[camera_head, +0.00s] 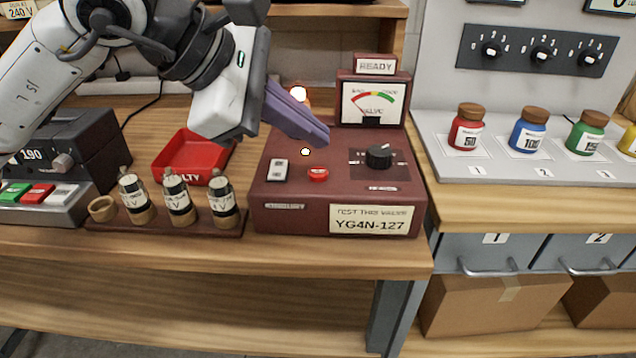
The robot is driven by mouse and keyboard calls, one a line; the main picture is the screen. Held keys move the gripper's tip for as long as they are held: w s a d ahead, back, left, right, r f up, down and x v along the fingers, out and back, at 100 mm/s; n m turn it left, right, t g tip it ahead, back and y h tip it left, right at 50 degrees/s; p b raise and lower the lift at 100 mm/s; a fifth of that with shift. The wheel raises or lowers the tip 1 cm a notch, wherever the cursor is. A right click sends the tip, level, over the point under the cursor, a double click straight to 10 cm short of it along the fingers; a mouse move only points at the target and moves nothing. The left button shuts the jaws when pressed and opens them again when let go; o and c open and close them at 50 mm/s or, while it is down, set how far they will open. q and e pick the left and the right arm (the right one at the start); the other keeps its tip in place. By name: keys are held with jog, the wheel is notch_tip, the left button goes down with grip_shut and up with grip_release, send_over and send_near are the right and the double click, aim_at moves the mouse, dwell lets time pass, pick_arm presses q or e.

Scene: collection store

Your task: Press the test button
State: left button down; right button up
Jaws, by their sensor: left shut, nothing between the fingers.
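A dark red tester (276,221) stands on the wooden bench, with a label reading "TEST THIS VALVE YG4N-127". Its red button (318,174) sits on the sloping top, between a white rocker switch (278,169) and a black knob (378,155). A meter (371,103) and a "READY" sign (375,65) rise at its back. My left gripper (322,136) is shut and empty, its purple fingers above and behind the red button, apart from it. A glowing orange-white bulb (299,94) shows partly behind the fingers. My right gripper is not in view.
A rack (98,226) of several valves stands left of the tester, before a red tray (172,157). A black device (90,140) with coloured buttons is at far left. A grey shelf (480,176) with several coloured jars is at right.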

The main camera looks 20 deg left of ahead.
aim_at(309, 174)
pick_arm(q)
notch_tip(309, 174, down, 2)
jog(key=shift+f+b, duration=0.15)
jog(key=shift+b, duration=0.5)
dwell(0.4)
dwell(0.9)
jog(key=shift+f+b, duration=0.45)
jog(key=shift+b, duration=0.1)
